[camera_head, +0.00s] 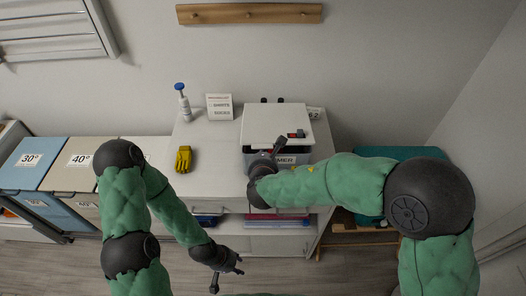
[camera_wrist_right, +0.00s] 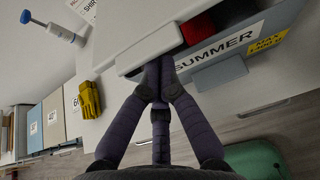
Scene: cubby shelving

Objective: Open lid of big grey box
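The big grey box (camera_head: 302,158) with a "SUMMER" label stands on a white cabinet; its front also shows in the right wrist view (camera_wrist_right: 222,72). Its pale lid (camera_head: 262,120) lies over the top, with a red and black piece near the front right. In the wrist view the lid (camera_wrist_right: 150,30) covers the upper middle. My right gripper (camera_head: 278,146) is at the box's front edge. Its fingers (camera_wrist_right: 160,65) are drawn together at the lid's front lip, tips partly hidden by it. My left gripper (camera_head: 227,275) is open and empty, low in front of the cabinet.
On the white cabinet top (camera_head: 218,150) are yellow gloves (camera_head: 183,159), a blue-capped bottle (camera_head: 184,103) and a sign (camera_head: 219,106). Labelled boxes (camera_head: 75,160) stand at left. A teal item (camera_head: 370,158) is at right. The wall is close behind.

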